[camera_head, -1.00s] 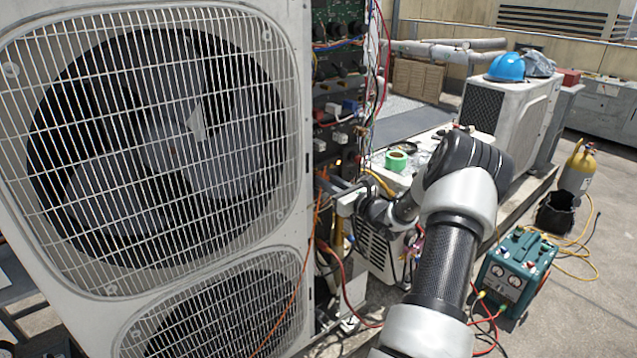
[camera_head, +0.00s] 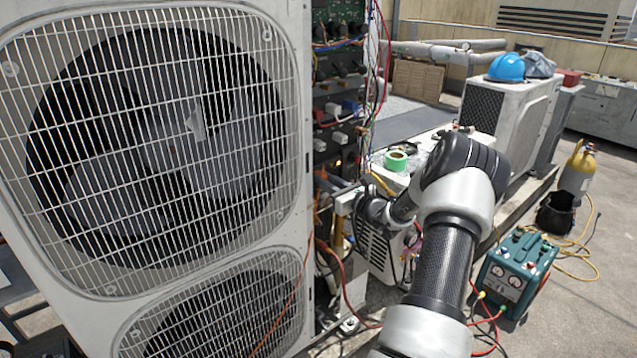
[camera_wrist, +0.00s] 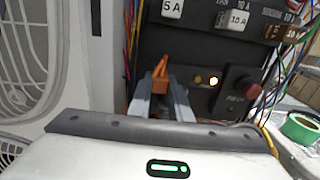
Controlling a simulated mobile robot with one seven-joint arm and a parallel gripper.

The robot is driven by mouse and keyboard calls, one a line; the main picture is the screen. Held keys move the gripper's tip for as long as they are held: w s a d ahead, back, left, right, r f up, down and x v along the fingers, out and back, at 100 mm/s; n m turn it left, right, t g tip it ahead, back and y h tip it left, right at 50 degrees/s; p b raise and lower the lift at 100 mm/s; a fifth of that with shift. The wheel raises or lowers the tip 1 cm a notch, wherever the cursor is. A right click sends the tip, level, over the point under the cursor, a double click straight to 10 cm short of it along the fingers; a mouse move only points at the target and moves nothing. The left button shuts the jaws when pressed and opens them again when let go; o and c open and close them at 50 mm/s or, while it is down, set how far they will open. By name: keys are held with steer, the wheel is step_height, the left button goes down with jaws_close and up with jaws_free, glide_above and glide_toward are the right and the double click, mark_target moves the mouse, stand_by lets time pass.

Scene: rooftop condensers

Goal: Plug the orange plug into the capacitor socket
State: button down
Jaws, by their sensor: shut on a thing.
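The orange plug (camera_wrist: 158,82) is between the fingertips of my gripper (camera_wrist: 160,92) in the wrist view. The gripper is shut on it, in front of the dark electrical panel (camera_wrist: 215,50). In the head view my gripper (camera_head: 330,186) is at the open right side of the condenser, and its fingertips are partly hard to make out. The plug's front end is hidden, and I cannot tell whether it touches the panel. I cannot make out the capacitor socket for sure.
Coloured wires (camera_wrist: 300,45) hang at the panel's right edge. The condenser's fan grille (camera_head: 160,150) stands left. Green tape (camera_head: 396,160) lies on a unit behind.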

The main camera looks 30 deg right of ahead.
steer(key=shift+w+a, duration=0.1)
steer(key=shift+w, duration=0.55)
steer(key=c, duration=1.5)
jaws_free()
steer(key=shift+c, duration=0.2)
steer(key=s+d+p, duration=0.1)
steer(key=s, duration=1.6)
steer(key=shift+s+d, duration=0.2)
